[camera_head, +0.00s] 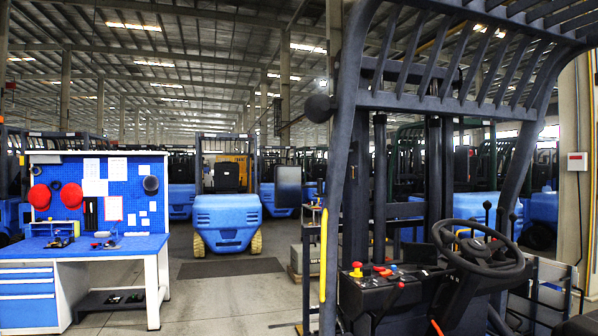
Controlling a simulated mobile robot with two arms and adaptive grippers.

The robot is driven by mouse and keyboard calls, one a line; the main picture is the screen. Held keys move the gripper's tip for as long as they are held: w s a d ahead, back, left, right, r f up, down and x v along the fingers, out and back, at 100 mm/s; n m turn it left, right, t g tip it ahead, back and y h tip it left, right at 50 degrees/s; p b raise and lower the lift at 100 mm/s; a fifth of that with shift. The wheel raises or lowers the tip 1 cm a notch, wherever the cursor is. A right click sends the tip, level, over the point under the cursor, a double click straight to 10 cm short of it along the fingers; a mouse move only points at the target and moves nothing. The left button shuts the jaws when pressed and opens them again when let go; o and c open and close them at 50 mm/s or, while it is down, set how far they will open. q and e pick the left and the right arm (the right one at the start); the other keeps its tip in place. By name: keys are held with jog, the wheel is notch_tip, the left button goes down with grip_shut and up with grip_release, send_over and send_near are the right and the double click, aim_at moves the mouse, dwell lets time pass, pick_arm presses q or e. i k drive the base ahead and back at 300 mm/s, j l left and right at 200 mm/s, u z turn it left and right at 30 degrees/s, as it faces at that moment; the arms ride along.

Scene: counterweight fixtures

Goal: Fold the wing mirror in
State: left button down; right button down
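A dark rectangular panel that looks like the wing mirror (289,186) stands upright to the left of the near forklift's front post (340,170). It sticks out sideways from the post, and its face looks grey and smooth. Its mount is dark and too small to make out clearly. A round dark knob-like part (319,108) sits higher on the same post; I cannot tell what it is. Neither of my grippers shows in the head view, and nothing is touching the panel.
The near forklift's steering wheel (478,248) and control console (385,285) fill the right front. A blue workbench (100,246) with tools stands at left. A blue forklift (227,218) is parked behind. Open floor (225,300) lies between bench and near forklift.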

aim_at(289, 186)
jog(key=i+j+z, duration=0.1)
jog(key=i+z, duration=0.25)
jog(key=i+j+z, duration=0.2)
jog(key=z, duration=0.2)
jog(key=i+j+z, duration=0.15)
jog(key=i+j, duration=0.8)
jog(key=i+j+z, duration=0.1)
jog(key=i+j, duration=0.8)
jog(key=j, duration=0.15)
